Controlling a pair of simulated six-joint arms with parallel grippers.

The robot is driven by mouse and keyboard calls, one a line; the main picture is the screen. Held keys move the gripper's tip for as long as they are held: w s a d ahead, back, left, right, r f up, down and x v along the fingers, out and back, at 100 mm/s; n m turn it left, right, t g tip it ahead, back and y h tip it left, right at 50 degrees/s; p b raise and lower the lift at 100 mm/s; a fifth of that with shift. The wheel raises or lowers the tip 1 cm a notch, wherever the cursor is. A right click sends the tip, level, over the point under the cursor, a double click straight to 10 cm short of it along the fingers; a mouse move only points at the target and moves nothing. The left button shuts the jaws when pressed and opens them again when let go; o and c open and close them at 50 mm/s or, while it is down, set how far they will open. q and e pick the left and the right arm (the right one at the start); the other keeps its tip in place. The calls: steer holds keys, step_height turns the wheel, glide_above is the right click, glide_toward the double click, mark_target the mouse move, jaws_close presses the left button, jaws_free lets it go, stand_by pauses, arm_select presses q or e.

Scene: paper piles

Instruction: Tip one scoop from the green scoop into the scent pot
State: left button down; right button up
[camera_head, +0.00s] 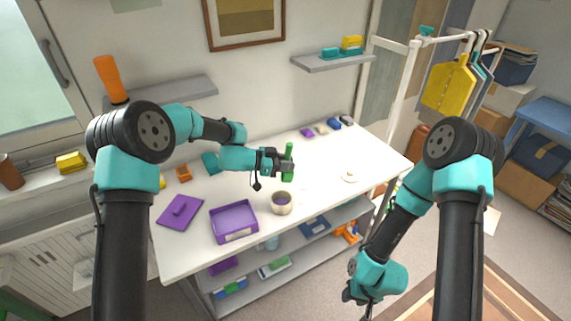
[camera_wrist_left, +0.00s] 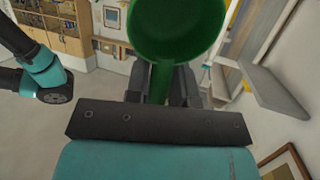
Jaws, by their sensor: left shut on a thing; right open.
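The green scoop (camera_head: 288,164) is held by my left gripper (camera_head: 288,170) above the white table. In the left wrist view the green scoop (camera_wrist_left: 176,28) fills the top middle, with its round bowl in front of the gripper and its handle between the fingers (camera_wrist_left: 168,85). What is inside the bowl cannot be told. The scent pot (camera_head: 282,204), a pale round pot with dark purple contents, stands on the table just below and in front of the left gripper. The scoop is apart from the pot. My right gripper (camera_head: 362,292) is open and empty, low beyond the table's front edge.
A purple tray (camera_head: 234,236) stands left of the pot, and a purple lid-like piece (camera_head: 180,211) lies further left. A small pale dish (camera_head: 350,176) is to the right. Small items lie at the back edge. The table right of the pot is mostly clear.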

arm_select(q)
steer(key=shift+d+y, duration=0.7)
steer(key=shift+y, duration=0.4)
steer(key=shift+d+y, duration=0.4)
steer(key=shift+y, duration=0.2)
steer(key=shift+d+f+m+y, duration=0.15)
steer(key=shift+d+m+y, duration=0.15)
steer(key=shift+y, duration=0.3)
steer(key=shift+g, duration=0.3)
steer(key=shift+d+f+y, duration=0.3)
steer(key=shift+d+y, duration=0.2)
steer(key=shift+y, duration=0.6)
steer(key=shift+d+f+y, duration=0.1)
steer(key=shift+f+y, duration=0.05)
steer(key=shift+y, duration=0.15)
